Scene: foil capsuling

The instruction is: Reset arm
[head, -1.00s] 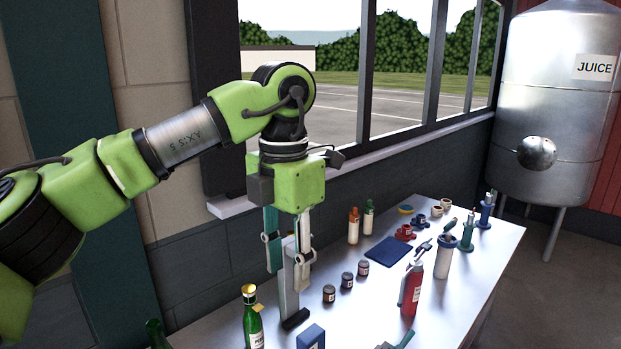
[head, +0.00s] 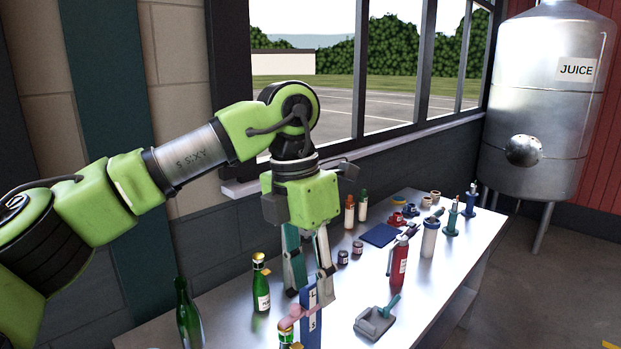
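My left arm comes in from the left. My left gripper (head: 310,288) points down over the table, its two fingers spread apart with nothing seen held between them. A blue box (head: 312,322) with a white label stands just below and in front of the fingertips; contact cannot be told. A green bottle with a gold top (head: 262,290) stands left of the gripper. My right gripper is not in view.
A darker green bottle (head: 188,318) stands further left. A grey tool with a green handle (head: 374,323) lies to the right. A red bottle (head: 399,264), white container (head: 429,240), blue mat (head: 381,235) and small jars (head: 343,257) stand or lie further back on the table (head: 440,285).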

